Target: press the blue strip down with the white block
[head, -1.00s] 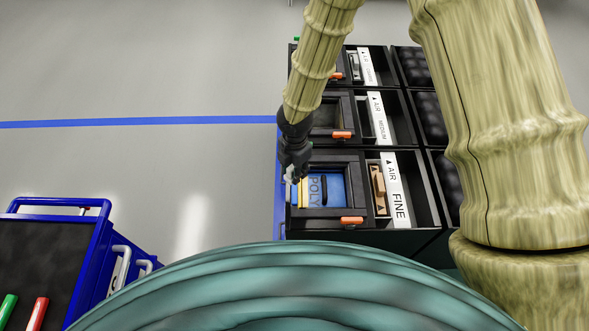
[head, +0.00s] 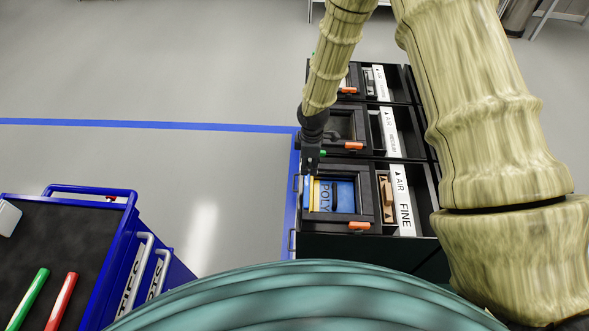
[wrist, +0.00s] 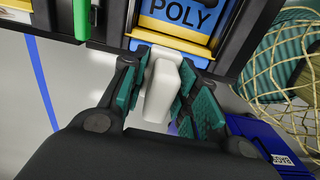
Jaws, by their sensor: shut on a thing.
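The blue strip (head: 308,193) lies along the left edge of the near compartment, beside a yellow strip (head: 317,194) and the blue POLY piece (head: 342,197). In the wrist view my gripper (wrist: 162,78) is shut on the white block (wrist: 160,88), with a finger on each side. The block's far end is at the compartment's near edge, just below the yellow strip. It covers part of the blue strip (wrist: 201,61), and I cannot tell whether they touch. In the head view my gripper (head: 311,163) is over that edge; the block is not clearly visible there.
Orange latches (head: 359,226) sit on the dark cabinet row (head: 315,245). A FINE-labelled bay (head: 403,200) is right of the compartment. A blue cart (head: 150,235) at left carries green and red sticks and a white object (head: 9,217). Floor left of the cabinets is clear.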

